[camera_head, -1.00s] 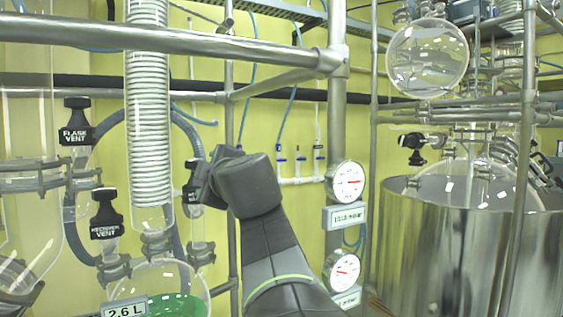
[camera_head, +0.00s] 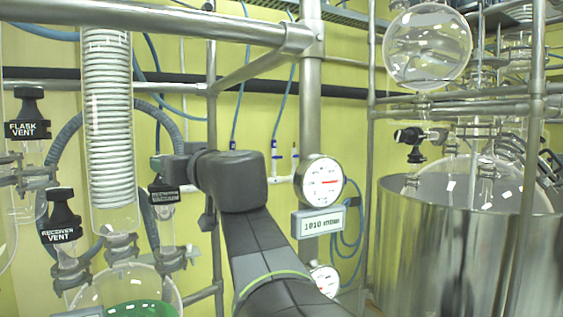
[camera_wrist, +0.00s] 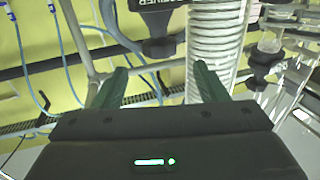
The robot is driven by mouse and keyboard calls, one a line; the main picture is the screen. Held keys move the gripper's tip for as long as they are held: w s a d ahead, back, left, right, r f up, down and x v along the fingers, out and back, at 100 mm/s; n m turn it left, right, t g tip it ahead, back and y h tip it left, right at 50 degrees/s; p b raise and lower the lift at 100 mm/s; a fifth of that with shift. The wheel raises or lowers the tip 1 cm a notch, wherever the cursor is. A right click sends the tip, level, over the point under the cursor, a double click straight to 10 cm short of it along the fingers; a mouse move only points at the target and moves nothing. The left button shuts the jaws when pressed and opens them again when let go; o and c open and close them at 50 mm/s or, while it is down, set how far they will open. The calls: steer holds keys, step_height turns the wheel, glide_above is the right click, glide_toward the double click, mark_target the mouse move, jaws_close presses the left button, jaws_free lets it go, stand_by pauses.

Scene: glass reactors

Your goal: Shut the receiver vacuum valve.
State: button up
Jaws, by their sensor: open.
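The receiver vacuum valve (camera_head: 164,195) has a black handle with a white-lettered label, on a glass neck right of the coiled condenser. The end of my arm, with my gripper, is just above and right of it in the head view and hides part of its handle. In the wrist view, which looks upside down, my gripper (camera_wrist: 160,85) is open with two green fingers apart. The black valve handle (camera_wrist: 158,47) shows beyond the fingertips, between their lines, with its label cut off at the top edge. I see no contact.
The receiver vent valve (camera_head: 62,215) and flask vent valve (camera_head: 28,115) stand to the left. The coiled condenser (camera_head: 107,130) is close beside the vacuum valve. Metal rack bars (camera_head: 160,22) cross above. A gauge (camera_head: 322,182) and a steel vessel (camera_head: 420,250) are to the right.

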steer(key=b+x, duration=0.2)
steer(key=x, duration=0.7)
steer(key=shift+w+a+b, duration=0.1)
steer(key=shift+w+b, duration=0.05)
steer(key=shift+b, duration=0.15)
steer(key=c, duration=1)
steer(key=shift+r, duration=0.1)
